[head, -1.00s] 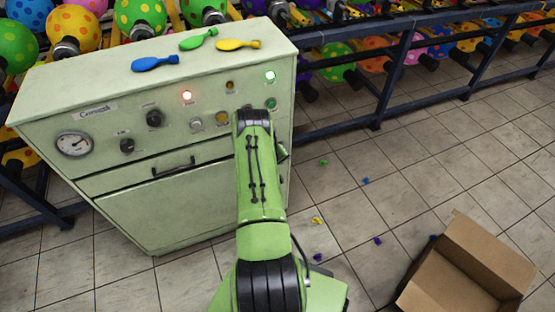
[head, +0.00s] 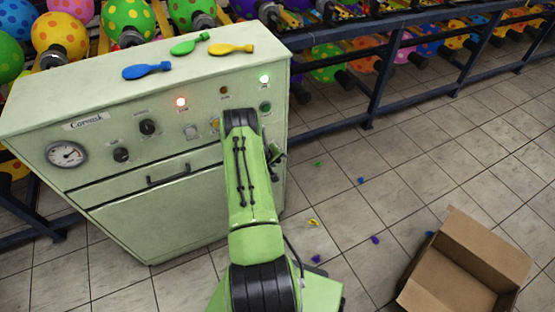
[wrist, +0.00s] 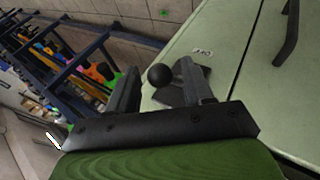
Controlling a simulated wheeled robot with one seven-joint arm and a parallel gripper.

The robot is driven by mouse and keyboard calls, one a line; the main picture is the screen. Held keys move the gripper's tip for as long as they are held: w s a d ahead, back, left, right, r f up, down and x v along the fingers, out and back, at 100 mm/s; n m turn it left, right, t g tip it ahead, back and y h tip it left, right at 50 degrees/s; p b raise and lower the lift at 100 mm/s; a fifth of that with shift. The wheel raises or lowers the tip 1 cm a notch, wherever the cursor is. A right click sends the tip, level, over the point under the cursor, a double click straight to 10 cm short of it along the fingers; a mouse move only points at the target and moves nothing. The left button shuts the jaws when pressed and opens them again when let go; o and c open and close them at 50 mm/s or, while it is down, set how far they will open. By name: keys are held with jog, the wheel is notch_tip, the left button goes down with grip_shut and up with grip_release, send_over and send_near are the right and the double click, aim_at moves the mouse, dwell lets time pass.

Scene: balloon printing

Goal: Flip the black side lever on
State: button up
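The black side lever, with its round knob (wrist: 159,76), shows in the wrist view on a dark plate on the pale green cabinet face (wrist: 215,35). My gripper (wrist: 157,75) is open, one finger on each side of the knob. A gap shows between the left finger and the knob; I cannot tell whether the right finger touches it. In the head view the green machine (head: 110,190) stands at the left. My arm covers part of its front right, and the lever cannot be made out there.
A blue balloon (head: 147,71), a green balloon (head: 190,44) and a yellow balloon (head: 231,49) lie on the machine top. An open cardboard box (head: 465,265) sits on the floor at right. Dark racks run behind.

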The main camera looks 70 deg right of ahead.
jog(key=shift+s, duration=0.1)
jog(key=p+v, duration=0.3)
jog(key=v, duration=1.2)
jog(key=shift+a+r, duration=0.25)
